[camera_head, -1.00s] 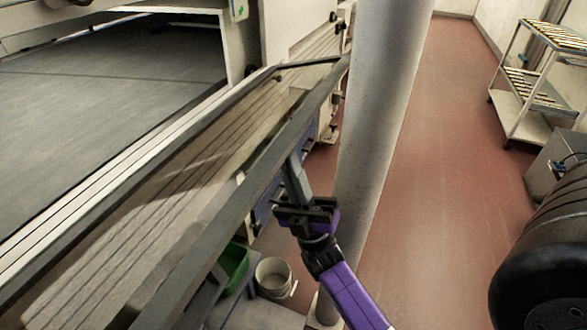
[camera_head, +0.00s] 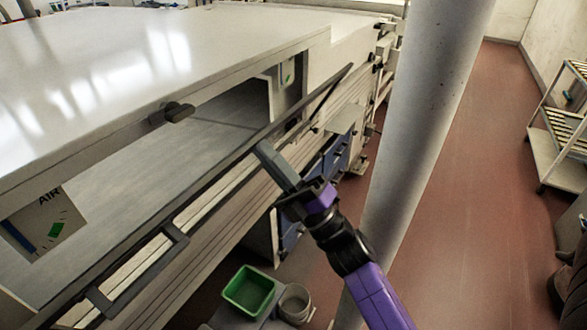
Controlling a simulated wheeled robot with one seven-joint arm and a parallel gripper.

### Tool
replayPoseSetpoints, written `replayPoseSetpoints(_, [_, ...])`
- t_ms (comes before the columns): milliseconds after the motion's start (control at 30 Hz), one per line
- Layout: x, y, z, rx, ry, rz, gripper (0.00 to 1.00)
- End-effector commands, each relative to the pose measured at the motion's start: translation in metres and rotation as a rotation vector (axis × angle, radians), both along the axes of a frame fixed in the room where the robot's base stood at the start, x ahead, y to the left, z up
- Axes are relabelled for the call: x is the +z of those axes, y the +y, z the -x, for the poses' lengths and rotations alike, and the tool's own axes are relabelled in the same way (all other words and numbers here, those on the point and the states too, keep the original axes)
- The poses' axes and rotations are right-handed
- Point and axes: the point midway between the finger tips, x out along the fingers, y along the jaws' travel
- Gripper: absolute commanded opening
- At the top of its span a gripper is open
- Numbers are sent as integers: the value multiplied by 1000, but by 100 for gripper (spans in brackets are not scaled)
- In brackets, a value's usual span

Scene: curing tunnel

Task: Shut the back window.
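The back window (camera_head: 208,182) is a long dark-edged frame along the machine's side opening. It slants from lower left to upper right and stands partly open, tilted out from the opening. A dark D-shaped handle (camera_head: 176,246) shows on its near part. My gripper (camera_head: 265,150) has its grey fingers together, shut with nothing seen between them. Its tip is at the outer side of the frame's long bar and seems to touch it. Whether there is a pane in the frame is hard to tell. The near end of the frame is cut off by the picture.
A grey column (camera_head: 425,130) stands close right of my gripper. A green bin (camera_head: 249,291) and a pale bucket (camera_head: 295,303) are below. A dark knob (camera_head: 172,113) is on the machine's hood. A rack (camera_head: 560,140) stands at far right; the red floor between is clear.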

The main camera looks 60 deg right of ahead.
Motion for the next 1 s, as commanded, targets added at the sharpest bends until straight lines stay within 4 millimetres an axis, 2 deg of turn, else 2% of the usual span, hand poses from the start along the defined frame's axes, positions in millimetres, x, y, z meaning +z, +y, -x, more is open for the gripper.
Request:
replayPoseSetpoints(33, [14,1,-12,3,-8,2,0])
replayPoseSetpoints(200, [33,3,-51,3,-8,1,0])
replayPoseSetpoints(500, [48,4,-108,1,-5,0,0])
replayPoseSetpoints(700, [51,5,-131,1,-3,1,0])
replayPoseSetpoints(1000, [52,5,-143,1,-2,1,0])
